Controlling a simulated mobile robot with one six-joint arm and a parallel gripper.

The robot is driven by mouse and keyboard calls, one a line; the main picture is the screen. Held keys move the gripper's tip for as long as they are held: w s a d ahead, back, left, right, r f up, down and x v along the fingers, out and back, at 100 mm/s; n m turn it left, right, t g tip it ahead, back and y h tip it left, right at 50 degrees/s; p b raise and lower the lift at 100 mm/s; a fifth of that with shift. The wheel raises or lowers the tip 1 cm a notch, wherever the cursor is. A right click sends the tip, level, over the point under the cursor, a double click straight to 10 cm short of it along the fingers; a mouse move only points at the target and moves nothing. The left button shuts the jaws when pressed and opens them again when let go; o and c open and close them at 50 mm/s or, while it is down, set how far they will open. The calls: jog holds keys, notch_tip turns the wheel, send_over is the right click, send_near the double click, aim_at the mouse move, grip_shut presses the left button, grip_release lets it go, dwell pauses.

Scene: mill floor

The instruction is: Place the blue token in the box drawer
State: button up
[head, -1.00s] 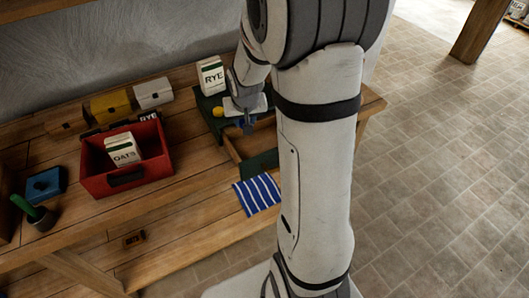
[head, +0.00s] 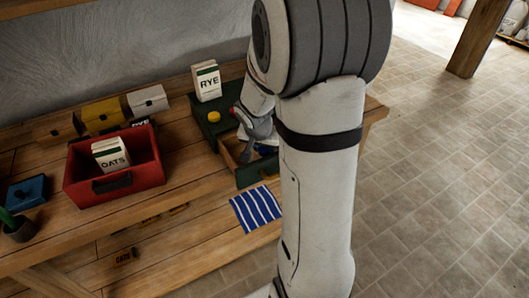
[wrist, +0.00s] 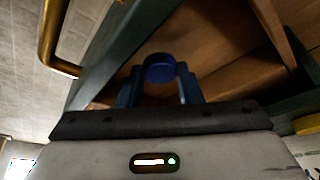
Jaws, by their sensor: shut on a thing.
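The blue token (wrist: 159,68) is a round blue disc between the two blue fingertips of my gripper (wrist: 160,85) in the wrist view. My gripper is shut on it. The open box drawer (wrist: 215,82) has a bare wooden inside and a dark green front with a brass handle (wrist: 55,40). The token shows over the drawer's inside; I cannot tell whether it touches the floor of the drawer. In the head view my gripper (head: 262,148) is at the open drawer of the green box (head: 207,118), partly hidden by my arm. The drawer front (head: 258,172) faces the table edge.
A yellow token (head: 214,116) and a RYE packet (head: 207,82) stand on the green box. A red crate (head: 140,175) holding an OATS packet (head: 111,154) stands to the left. A blue striped cloth (head: 256,209) lies in front of the drawer.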

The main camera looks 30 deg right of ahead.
jog(key=shift+f, duration=1.05)
jog(key=shift+f+b, duration=0.15)
jog(key=shift+b, duration=0.15)
jog(key=o, duration=0.7)
jog(key=shift+c, duration=0.2)
jog(key=shift+r+p, duration=0.3)
jog(key=shift+p, duration=0.05)
jog(key=v, duration=1.1)
jog(key=s+a+r+n+y, duration=0.3)
jog(key=s+a+n, duration=0.5)
jog(key=s, duration=0.7)
jog(key=a, duration=0.2)
jog(key=shift+a+r+n+g+p, duration=0.25)
jog(key=shift+n+g+p, duration=0.15)
